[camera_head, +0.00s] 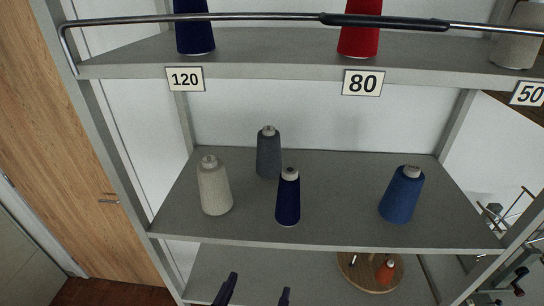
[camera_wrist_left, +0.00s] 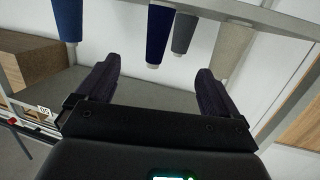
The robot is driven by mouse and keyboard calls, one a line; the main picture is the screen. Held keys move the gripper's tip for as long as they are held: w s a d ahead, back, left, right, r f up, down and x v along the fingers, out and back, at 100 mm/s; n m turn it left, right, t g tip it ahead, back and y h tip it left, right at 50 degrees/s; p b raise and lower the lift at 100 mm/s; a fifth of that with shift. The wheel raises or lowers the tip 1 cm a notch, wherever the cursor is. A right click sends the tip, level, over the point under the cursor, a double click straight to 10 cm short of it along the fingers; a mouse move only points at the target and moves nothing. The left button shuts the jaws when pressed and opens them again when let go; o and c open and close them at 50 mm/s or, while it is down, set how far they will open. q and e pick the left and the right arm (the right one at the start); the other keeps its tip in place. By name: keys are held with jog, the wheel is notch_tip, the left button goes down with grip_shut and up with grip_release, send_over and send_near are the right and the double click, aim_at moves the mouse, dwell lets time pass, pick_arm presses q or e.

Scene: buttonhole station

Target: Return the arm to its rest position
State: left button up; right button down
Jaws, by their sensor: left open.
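My left gripper (camera_head: 259,284) shows at the bottom edge of the head view, its two dark fingers spread apart in front of the lower shelf. In the left wrist view the left gripper (camera_wrist_left: 157,66) is open, with nothing between its fingers. That view shows the shelf cones upside down, beyond the fingertips and apart from them. My right gripper is in neither view.
The middle shelf (camera_head: 330,225) holds a beige cone (camera_head: 214,190), a grey cone (camera_head: 268,155), a navy cone (camera_head: 288,200) and a blue cone (camera_head: 402,197). A metal rail (camera_head: 250,17) crosses the top shelf. A round wooden board (camera_head: 352,272) with an orange cone (camera_head: 386,271) sits below.

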pick_arm(q)
jog(key=s+a+f+g+y+p, duration=0.25)
jog(key=a+f+g, duration=0.25)
jog(key=a+f, duration=0.75)
jog(key=s+a+f+g+y, duration=0.1)
jog(key=s+a+f+g, duration=0.5)
jog(key=s+f, duration=0.5)
jog(key=shift+s+a+f+n+g+y+p, duration=0.2)
jog(key=shift+s+n+g+y+p, duration=0.15)
jog(key=shift+s+g, duration=0.2)
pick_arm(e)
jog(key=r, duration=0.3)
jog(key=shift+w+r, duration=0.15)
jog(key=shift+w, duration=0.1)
